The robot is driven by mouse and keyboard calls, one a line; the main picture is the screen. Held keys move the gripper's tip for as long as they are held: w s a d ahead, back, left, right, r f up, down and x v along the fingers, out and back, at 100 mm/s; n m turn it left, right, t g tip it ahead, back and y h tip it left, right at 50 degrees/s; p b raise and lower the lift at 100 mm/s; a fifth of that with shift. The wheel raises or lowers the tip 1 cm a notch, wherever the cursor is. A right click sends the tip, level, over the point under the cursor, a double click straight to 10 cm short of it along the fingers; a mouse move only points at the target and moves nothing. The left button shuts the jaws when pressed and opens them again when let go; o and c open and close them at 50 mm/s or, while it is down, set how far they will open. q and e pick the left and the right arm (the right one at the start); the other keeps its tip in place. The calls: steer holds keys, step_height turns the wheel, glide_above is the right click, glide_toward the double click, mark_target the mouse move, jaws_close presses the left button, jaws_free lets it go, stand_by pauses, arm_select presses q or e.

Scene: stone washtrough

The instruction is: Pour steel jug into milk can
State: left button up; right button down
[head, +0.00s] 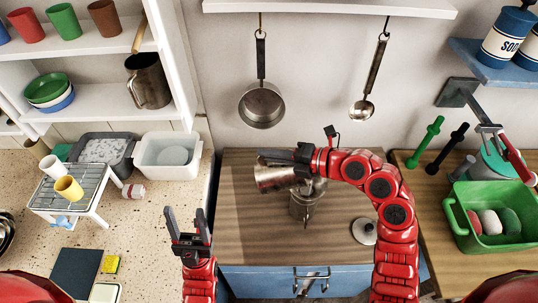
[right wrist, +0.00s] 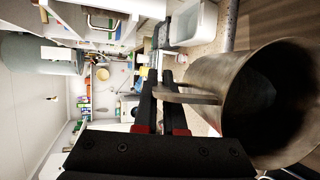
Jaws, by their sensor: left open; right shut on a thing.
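The steel jug (head: 272,179) is tipped well over, nearly on its side, above the milk can. My right gripper (head: 272,157) is shut on its handle, which shows between the fingers in the right wrist view, beside the jug's dark open mouth (right wrist: 262,105). The grey metal milk can (head: 303,208) stands upright on the wooden counter, its top partly hidden by the jug. A round lid (head: 364,231) lies on the counter to the can's right. No stream of liquid can be made out. My left gripper (head: 187,238) is open and empty, left of the can and apart from it.
A wire rack (head: 75,185) with cups and a white tub (head: 168,155) stand on the speckled counter at left. A pan (head: 262,104) and a ladle (head: 362,109) hang behind the can. A green basin (head: 490,215) is at right. The wood left of the can is clear.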

steer(key=shift+d+f+y+b, duration=0.1)
steer(key=shift+d+y+b, duration=0.3)
steer(key=shift+b, duration=0.9)
steer(key=shift+d, duration=0.1)
stand_by(0.3)
stand_by(0.5)
